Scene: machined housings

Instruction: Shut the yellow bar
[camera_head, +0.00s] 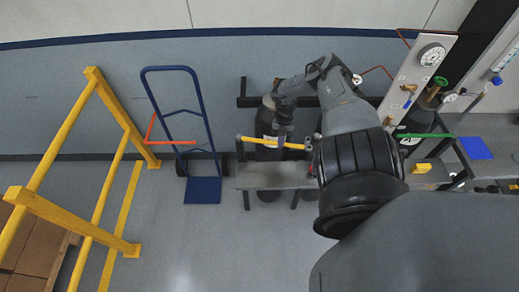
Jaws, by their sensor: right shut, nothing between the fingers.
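The yellow bar (258,141) runs nearly level across the front of a dark gas cylinder (266,118) at the rack. My right arm comes in from the lower right and bends down over the rack. My right gripper (281,142) is shut and empty at the bar's right half. It overlaps the bar in the picture; I cannot tell whether it touches. The arm hides part of the rack behind. My left gripper is not in view.
A grey bench (262,182) stands below the bar. A blue hand truck (203,190) stands to its left, with an orange bar (150,128). A yellow guard rail (111,103) is at far left. A gauge panel (412,75) stands right. The middle floor is clear.

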